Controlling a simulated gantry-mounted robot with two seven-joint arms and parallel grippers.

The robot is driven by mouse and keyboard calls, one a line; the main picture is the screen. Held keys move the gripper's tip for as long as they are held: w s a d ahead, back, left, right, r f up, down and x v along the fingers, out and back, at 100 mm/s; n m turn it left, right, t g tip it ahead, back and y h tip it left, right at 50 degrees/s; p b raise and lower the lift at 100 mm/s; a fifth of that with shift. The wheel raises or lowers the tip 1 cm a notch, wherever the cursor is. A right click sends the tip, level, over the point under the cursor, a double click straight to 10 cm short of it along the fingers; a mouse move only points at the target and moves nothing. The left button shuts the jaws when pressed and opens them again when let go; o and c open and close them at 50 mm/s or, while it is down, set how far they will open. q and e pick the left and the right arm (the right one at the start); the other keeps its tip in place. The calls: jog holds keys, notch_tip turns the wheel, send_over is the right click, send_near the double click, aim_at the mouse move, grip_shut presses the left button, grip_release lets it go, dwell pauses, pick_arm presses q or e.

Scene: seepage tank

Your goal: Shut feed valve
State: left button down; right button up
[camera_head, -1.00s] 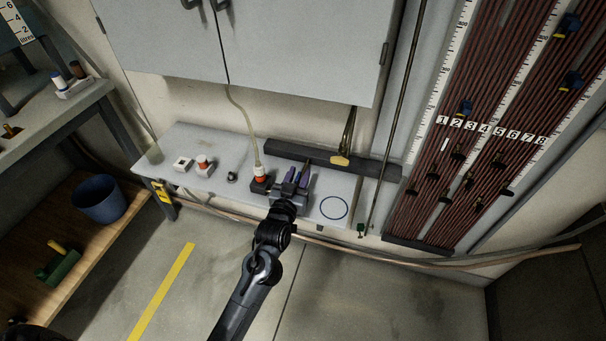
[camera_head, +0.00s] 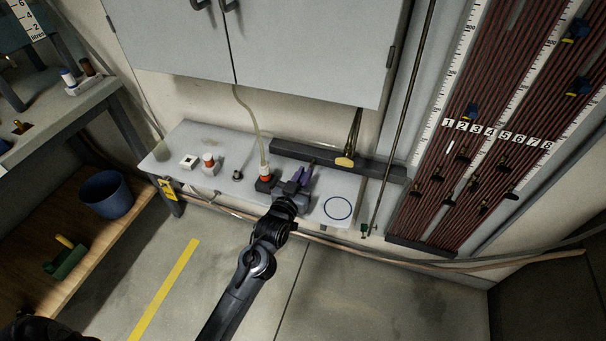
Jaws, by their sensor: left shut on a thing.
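My left gripper (camera_head: 304,176) reaches over the pale bench, its purple-sided fingers closed together. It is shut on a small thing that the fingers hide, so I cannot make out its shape. Just left of it is a dark block with a red-and-white fitting (camera_head: 265,172), where a clear tube comes down from the cabinet. A yellow handle (camera_head: 344,162) sits on a brass pipe to the right of the gripper, apart from it. I cannot tell from the picture which part is the feed valve. My right gripper is not in view.
The bench (camera_head: 215,183) also carries a red-topped fitting (camera_head: 209,160), a white square piece (camera_head: 188,161) and a blue ring mark (camera_head: 337,208). A grey cabinet (camera_head: 300,50) hangs above. A tube panel (camera_head: 500,120) stands right. A blue bucket (camera_head: 106,195) is at left.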

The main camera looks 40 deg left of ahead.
pick_arm(q)
jog(key=m+h+p, duration=0.2)
jog(key=h+p, duration=0.1)
jog(key=h, duration=0.1)
jog(key=shift+a+r+m+t, duration=0.15)
jog(key=shift+r+m+t, duration=0.1)
jog(key=shift+m+t, duration=0.15)
jog(key=shift+f+m+h+p, duration=0.15)
jog(key=shift+m+h+p, duration=0.25)
jog(key=shift+h, duration=0.4)
jog(key=shift+f, duration=0.1)
jog(key=c, duration=1.2)
grip_release()
jog(key=shift+w, duration=0.1)
